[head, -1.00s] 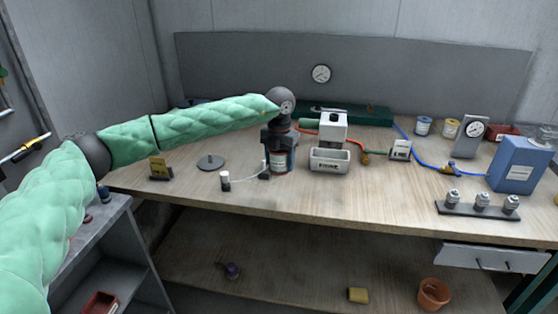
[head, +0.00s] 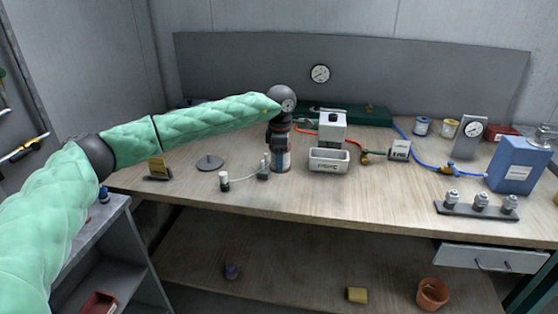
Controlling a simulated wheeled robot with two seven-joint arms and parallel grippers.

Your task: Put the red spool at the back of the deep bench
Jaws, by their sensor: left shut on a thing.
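The red spool (head: 285,160), with a pale label, is at the middle of the bench top (head: 340,191), left of a white box-shaped device. My left gripper (head: 279,145) comes down over it from above and is shut on it. The gripper hides the spool's upper part. The spool looks upright, at or very near the bench surface; I cannot tell if it touches. The back of the bench, along the grey back panel (head: 230,75), lies beyond it. My right gripper is not in view.
A white device (head: 329,159) stands close to the right of the spool. A dark green case (head: 362,116) lies behind it. A small cylinder with a white tube (head: 224,181) and a grey disc (head: 209,162) are left.

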